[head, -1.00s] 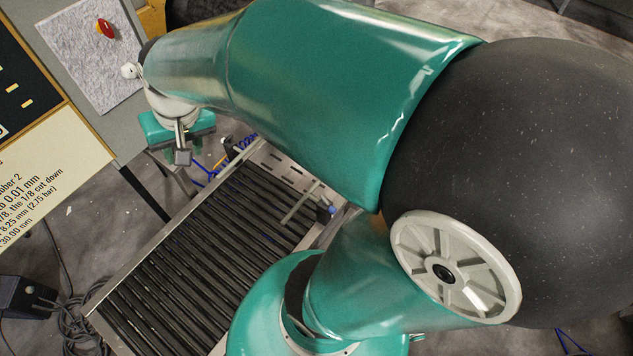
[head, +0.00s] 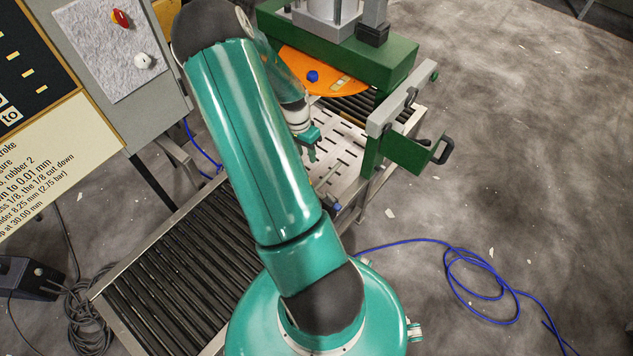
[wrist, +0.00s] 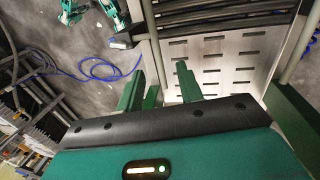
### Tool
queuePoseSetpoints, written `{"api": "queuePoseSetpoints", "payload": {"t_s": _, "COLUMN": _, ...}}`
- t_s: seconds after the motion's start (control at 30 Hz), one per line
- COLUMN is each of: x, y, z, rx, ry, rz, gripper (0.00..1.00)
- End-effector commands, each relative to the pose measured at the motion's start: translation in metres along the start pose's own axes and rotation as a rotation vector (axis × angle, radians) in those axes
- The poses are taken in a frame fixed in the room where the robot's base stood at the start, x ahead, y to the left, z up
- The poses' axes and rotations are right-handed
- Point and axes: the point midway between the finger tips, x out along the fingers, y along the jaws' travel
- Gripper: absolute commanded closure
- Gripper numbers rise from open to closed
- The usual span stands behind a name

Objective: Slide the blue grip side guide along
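The side guide shows in the head view as a thin pale bar (head: 326,178) over the slotted plate. A small blue grip (head: 335,206) sits by the conveyor's near edge, partly behind my arm. My gripper (head: 313,157) is above the plate, just beyond the bar in the picture and apart from the blue grip. In the wrist view my gripper (wrist: 159,70) has its two green fingers spread, with no object clearly held between them.
A green press (head: 350,50) stands over the conveyor, with an orange disc (head: 345,88) and blue knob (head: 312,76). A green bracket with a black handle (head: 441,150) juts out at right. The control panel (head: 120,60) stands left. Blue hose (head: 455,252) lies on the floor.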

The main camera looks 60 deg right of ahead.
Motion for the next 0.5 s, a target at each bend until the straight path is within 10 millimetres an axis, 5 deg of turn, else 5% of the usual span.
{"api": "queuePoseSetpoints", "payload": {"t_s": 0.27, "x": 0.028, "y": 0.009, "z": -0.01, "rx": 0.038, "ry": 0.005, "rz": 0.025, "gripper": 0.63}}
{"api": "queuePoseSetpoints", "payload": {"t_s": 0.5, "x": 0.072, "y": 0.011, "z": -0.01, "rx": 0.038, "ry": 0.003, "rz": 0.026, "gripper": 0.63}}
